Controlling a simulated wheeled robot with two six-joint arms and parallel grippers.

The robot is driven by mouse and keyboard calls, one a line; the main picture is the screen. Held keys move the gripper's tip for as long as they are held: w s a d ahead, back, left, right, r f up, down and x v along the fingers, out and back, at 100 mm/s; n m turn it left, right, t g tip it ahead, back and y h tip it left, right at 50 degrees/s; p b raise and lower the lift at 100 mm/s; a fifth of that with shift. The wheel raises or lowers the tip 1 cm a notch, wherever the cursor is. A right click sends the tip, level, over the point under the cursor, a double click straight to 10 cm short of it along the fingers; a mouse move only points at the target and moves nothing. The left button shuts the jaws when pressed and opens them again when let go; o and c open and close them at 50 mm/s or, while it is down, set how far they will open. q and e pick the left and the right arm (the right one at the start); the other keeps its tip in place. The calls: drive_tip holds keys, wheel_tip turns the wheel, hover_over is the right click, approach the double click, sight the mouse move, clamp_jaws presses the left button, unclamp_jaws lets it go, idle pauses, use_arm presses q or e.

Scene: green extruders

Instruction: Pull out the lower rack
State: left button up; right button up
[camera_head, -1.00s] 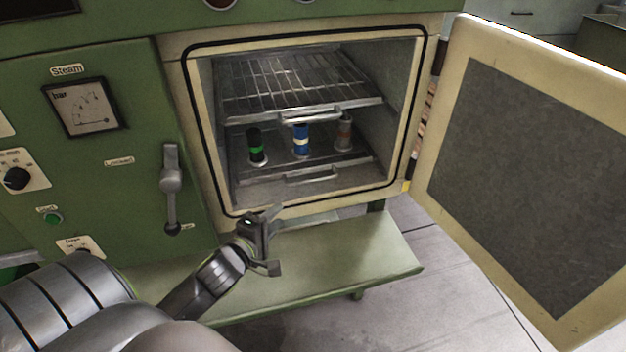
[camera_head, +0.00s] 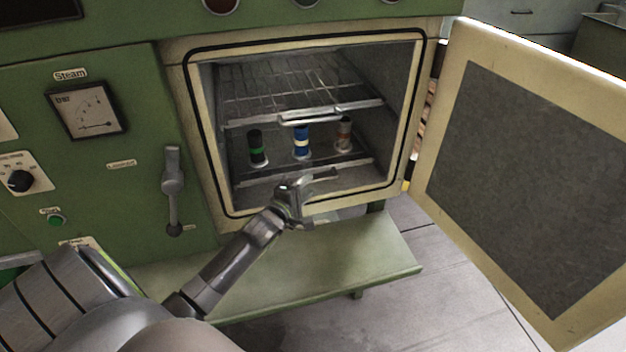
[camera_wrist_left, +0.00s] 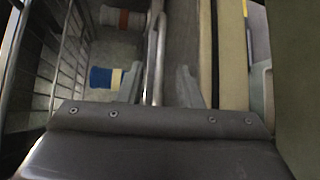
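The lower rack (camera_head: 268,172) is a flat metal shelf inside the open oven chamber, bearing a black-green cylinder (camera_head: 257,147), a blue cylinder (camera_head: 301,141) and a grey-brown cylinder (camera_head: 344,134). Its front handle (camera_wrist_left: 155,55) shows in the left wrist view as a thin metal bar between the fingertips. My left gripper (camera_head: 298,188) is at the front of this rack and hides part of the handle in the head view. In the wrist view the left gripper (camera_wrist_left: 158,88) is open, with its fingers on either side of the bar. My right gripper is not in view.
A wire upper rack (camera_head: 290,85) with its own handle sits above the cylinders. The cream door (camera_head: 447,130) stands wide open at right. A green ledge (camera_head: 340,265) lies below the opening. A lever (camera_head: 173,190) is on the panel at left.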

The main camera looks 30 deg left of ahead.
sight(313, 181)
use_arm(q)
drive_tip(key=shift+w+a+f, duration=0.1)
drive_tip(key=shift+w+f, duration=0.1)
drive_tip(key=shift+w, duration=0.85)
drive_tip(key=shift+w+a+f, duration=0.1)
drive_tip(key=shift+w+f, duration=0.05)
drive_tip(key=shift+w, duration=0.9)
drive_tip(key=shift+c, duration=0.4)
clamp_jaws()
